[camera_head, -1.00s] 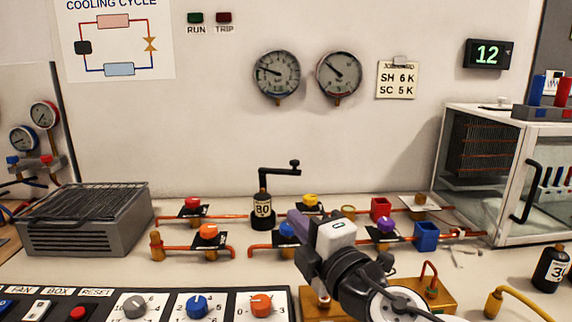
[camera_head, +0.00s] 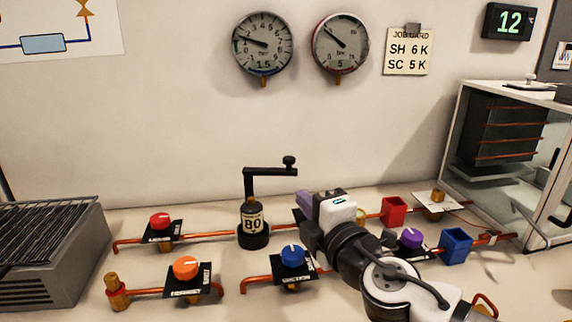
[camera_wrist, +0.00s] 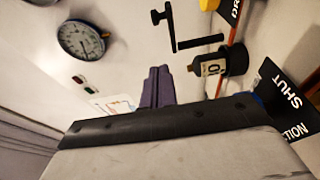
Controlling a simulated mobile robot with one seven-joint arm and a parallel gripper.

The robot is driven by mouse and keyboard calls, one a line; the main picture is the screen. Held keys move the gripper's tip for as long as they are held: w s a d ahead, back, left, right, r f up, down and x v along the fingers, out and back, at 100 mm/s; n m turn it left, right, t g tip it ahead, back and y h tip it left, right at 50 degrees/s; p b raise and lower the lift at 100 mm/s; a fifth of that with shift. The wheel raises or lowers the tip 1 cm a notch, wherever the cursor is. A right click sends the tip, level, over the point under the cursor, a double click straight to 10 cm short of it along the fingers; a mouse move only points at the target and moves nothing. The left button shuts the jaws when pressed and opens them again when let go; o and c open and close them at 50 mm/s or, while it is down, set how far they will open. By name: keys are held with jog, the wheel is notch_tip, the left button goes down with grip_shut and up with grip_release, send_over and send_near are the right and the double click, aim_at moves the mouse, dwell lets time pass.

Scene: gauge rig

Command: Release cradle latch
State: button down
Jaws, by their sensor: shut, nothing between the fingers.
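A dark canister labelled 80 (camera_head: 252,222) stands upright on the bench, with a black cranked arm (camera_head: 268,171) above it that ends in a small knob. I cannot tell which part is the cradle latch. In the wrist view the canister (camera_wrist: 211,69) and the black arm (camera_wrist: 170,27) lie right of my fingers. My gripper (camera_head: 304,200) has purple fingers pressed together, empty, right of the canister and apart from it in the picture. The fingers also show in the wrist view (camera_wrist: 155,87). My wrist hides part of the bench behind it.
Copper pipes with red (camera_head: 160,221), orange (camera_head: 186,268), blue (camera_head: 292,256) and purple (camera_head: 410,238) valve knobs run around the canister. Red (camera_head: 394,211) and blue (camera_head: 456,246) open boxes stand to the right. A grey finned unit (camera_head: 60,255) is at the left.

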jog(key=w+d+p+x, duration=0.1)
jog(key=d+p+x, duration=0.1)
jog(key=p+x, duration=0.8)
jog(key=shift+x, duration=1.3)
jog(key=shift+w+d, duration=0.1)
jog(key=shift+d, duration=0.1)
